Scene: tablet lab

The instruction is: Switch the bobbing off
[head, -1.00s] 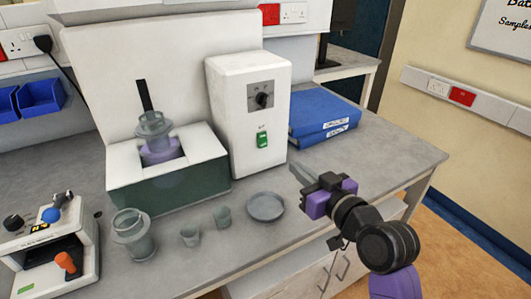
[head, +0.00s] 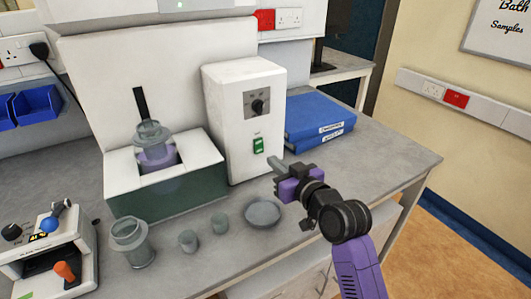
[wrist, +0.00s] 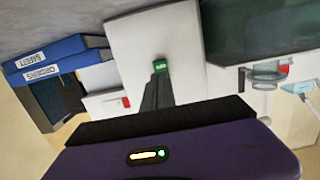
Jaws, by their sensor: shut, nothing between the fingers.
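The white control box (head: 232,140) stands upright on the bench, with a dark dial (head: 258,104) and a green rocker switch (head: 258,146) on its front face. The glass basket assembly (head: 152,136) hangs at a black rod (head: 140,104) in the white and green bath (head: 165,192), left of the box. My gripper (head: 274,165) is shut and empty, just in front of the box and slightly below and right of the switch. In the wrist view the green switch (wrist: 160,66) shows just beyond my dark fingertips; I cannot tell whether they touch it.
Blue binders (head: 318,126) lie right of the box. Bench space at right is free.

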